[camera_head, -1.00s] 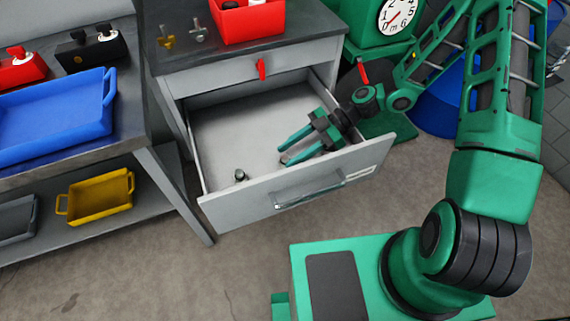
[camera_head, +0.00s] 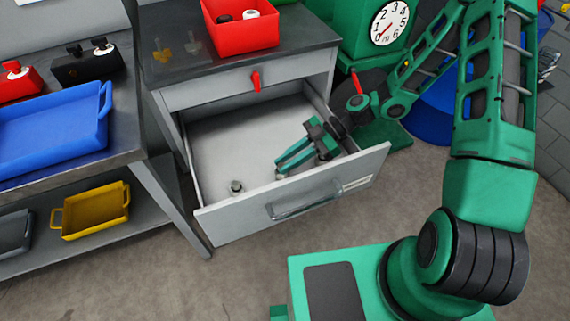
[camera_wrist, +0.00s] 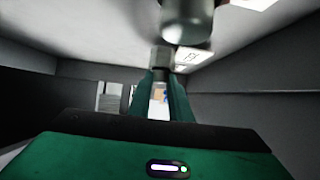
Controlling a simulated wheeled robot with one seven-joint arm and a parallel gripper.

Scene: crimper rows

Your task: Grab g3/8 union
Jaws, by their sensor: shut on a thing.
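My gripper (camera_head: 279,168) reaches down into the open drawer (camera_head: 220,143), fingers pointing left. In the wrist view its fingers (camera_wrist: 161,78) are close together on a small grey metal fitting (camera_wrist: 161,57) at their tips. The fitting's size cannot be read, so I cannot tell if it is the g3/8 union. Another small metal fitting (camera_head: 236,186) stands on the drawer floor, left of the fingertips and apart from them. A larger metal cylinder (camera_wrist: 187,22) shows nearer the camera in the wrist view.
The drawer front (camera_head: 230,222) with its handle (camera_head: 303,200) and side walls surround my gripper. A red bin (camera_head: 240,33) stands on the cabinet top above. A blue tray (camera_head: 50,148) and a yellow tray (camera_head: 92,213) are on the left bench. The drawer's left floor is mostly clear.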

